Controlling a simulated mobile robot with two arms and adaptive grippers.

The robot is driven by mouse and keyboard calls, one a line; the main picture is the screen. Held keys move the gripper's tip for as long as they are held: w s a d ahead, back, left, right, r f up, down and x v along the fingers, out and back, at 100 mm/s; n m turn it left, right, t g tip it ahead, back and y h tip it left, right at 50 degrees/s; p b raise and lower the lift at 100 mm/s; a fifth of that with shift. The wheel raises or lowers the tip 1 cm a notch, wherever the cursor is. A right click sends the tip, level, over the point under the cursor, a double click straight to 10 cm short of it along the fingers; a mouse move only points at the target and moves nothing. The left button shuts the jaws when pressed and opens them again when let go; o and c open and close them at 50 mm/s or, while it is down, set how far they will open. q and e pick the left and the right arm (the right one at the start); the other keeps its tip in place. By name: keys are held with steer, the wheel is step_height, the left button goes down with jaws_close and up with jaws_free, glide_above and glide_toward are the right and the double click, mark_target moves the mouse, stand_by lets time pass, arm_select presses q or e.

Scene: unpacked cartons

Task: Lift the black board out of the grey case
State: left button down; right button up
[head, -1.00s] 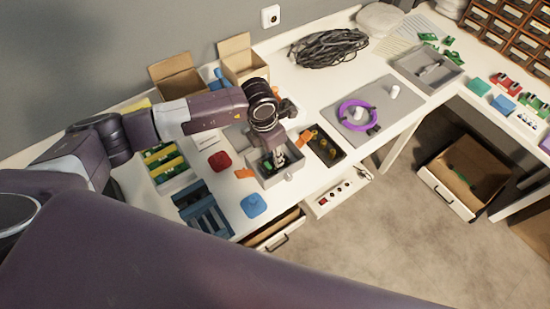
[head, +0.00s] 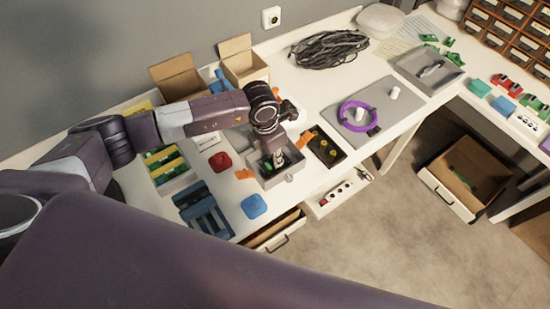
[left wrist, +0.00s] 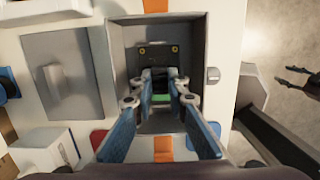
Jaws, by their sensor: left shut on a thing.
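The grey case (head: 289,178) stands open on the white table, its walls also clear in the left wrist view (left wrist: 118,60). My left gripper (head: 281,160) reaches down into it from above. In the left wrist view its fingers (left wrist: 158,88) are shut on a dark piece, the black board (left wrist: 158,74), well inside the case. The fingers hide much of the board. A green patch shows between the fingers, and a dark plate with two yellow dots lies toward the far end. A dark two-pronged shape (left wrist: 294,78) at the right edge may be my right gripper.
Orange pieces (head: 305,140) lie at both ends of the case. A black tray (head: 337,160) is close on its right. A red piece (head: 219,162), a blue piece (head: 254,206) and a blue rack (head: 205,213) stand left and front. A drawer (head: 280,236) is open below.

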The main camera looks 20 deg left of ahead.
arm_select(q)
step_height(320, 180, up, 20)
steer(key=b, duration=0.4)
steer(key=shift+f, duration=0.15)
